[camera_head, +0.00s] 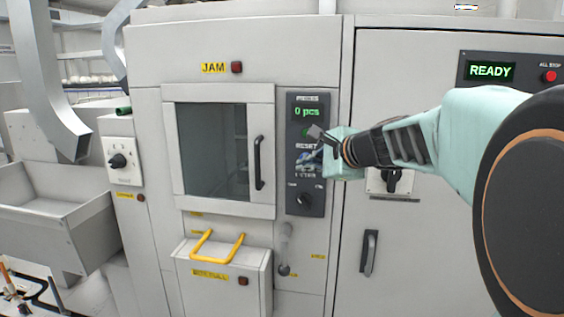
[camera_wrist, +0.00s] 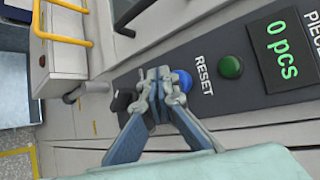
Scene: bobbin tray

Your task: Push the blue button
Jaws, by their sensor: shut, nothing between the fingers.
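The blue button (camera_wrist: 185,81) sits on a dark control panel (camera_head: 296,182), beside the word RESET, in the wrist view. My gripper (camera_wrist: 157,76) is shut and empty, with its fingertips right beside the blue button and partly covering it. I cannot tell whether the fingertips touch it. In the head view my gripper (camera_head: 314,133) reaches in from the right in front of the panel, and the blue button is hard to make out there.
A green button (camera_wrist: 231,67) and a display reading 0 pcs (camera_wrist: 282,50) share the panel. A black knob (camera_head: 305,199) is lower on it. A cabinet door with a window (camera_head: 212,150) is to the left, and a yellow handle (camera_head: 217,247) lies below.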

